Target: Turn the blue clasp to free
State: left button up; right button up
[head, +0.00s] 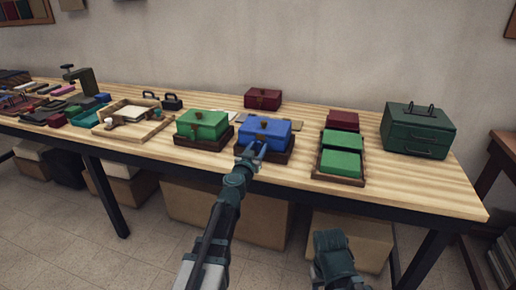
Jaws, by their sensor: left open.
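A blue box (270,126) sits on a dark brown base on the wooden table, near the middle of the view. My left gripper (252,148) is open at the front face of this box, over its left part. The clasp on the blue box is small and mostly hidden by the gripper; I cannot tell how it is turned. I cannot tell whether the fingers touch it. Part of my right arm shows low in the view, but its gripper cannot be made out.
A green box (203,122) on a similar base stands close on the left. A red box (263,98) stands behind. A tray (340,179) with green and red blocks and a dark green chest (418,130) stand on the right. A wooden tray (133,131) lies further left.

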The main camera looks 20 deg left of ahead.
pick_arm(q)
grip_shut()
jog(key=shift+n, duration=0.3)
jog(key=n, duration=0.3)
jog(key=shift+a+n, duration=0.1)
jog(key=shift+n, duration=0.3)
jog(key=n, duration=0.4)
jog(key=shift+a+f, duration=0.1)
jog(key=n, duration=0.5)
jog(key=shift+f+n, duration=0.1)
jog(key=shift+n, duration=2.1)
grip_release()
